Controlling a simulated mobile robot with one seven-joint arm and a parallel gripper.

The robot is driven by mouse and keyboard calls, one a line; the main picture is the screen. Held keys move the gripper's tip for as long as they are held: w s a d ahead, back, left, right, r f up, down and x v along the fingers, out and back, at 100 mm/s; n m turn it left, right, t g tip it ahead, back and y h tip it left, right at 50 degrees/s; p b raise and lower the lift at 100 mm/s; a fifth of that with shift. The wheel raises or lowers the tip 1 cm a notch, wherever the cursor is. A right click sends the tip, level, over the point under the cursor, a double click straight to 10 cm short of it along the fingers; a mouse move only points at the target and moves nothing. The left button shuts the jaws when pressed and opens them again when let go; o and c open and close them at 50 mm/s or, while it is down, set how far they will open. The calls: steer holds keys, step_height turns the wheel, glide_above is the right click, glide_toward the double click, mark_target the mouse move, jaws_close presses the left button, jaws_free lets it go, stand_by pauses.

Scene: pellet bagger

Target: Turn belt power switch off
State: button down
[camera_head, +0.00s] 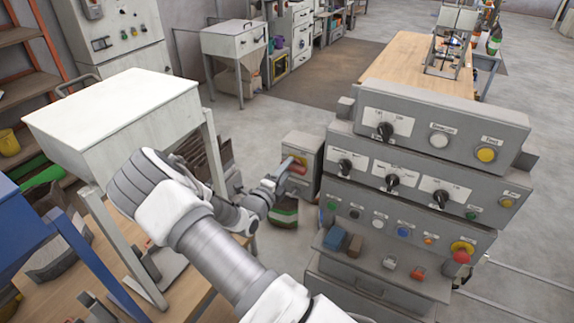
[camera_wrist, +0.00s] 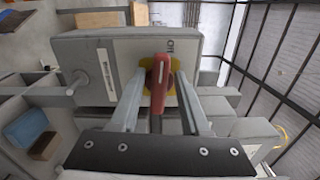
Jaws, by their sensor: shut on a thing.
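The belt power switch is a red rotary handle (camera_wrist: 159,88) on a yellow plate (camera_wrist: 173,88), mounted on a grey box (camera_wrist: 75,62). My gripper (camera_wrist: 157,76) is shut on the red handle, one finger on each side. In the head view my gripper (camera_head: 284,177) reaches the front of the switch box (camera_head: 309,152), where the red handle (camera_head: 298,168) and some yellow show. The fingers partly hide the plate.
A grey control console (camera_head: 415,185) with several knobs and buttons stands just right of the switch box. A white-topped hopper table (camera_head: 110,110) is at left.

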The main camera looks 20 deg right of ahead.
steer(key=shift+f+n, duration=0.1)
steer(key=shift+n, duration=0.5)
steer(key=c, duration=0.7)
jaws_free()
steer(key=b+v, duration=0.2)
steer(key=v, duration=1.5)
steer(key=shift+s+a+b, duration=0.2)
steer(key=shift+b, duration=0.1)
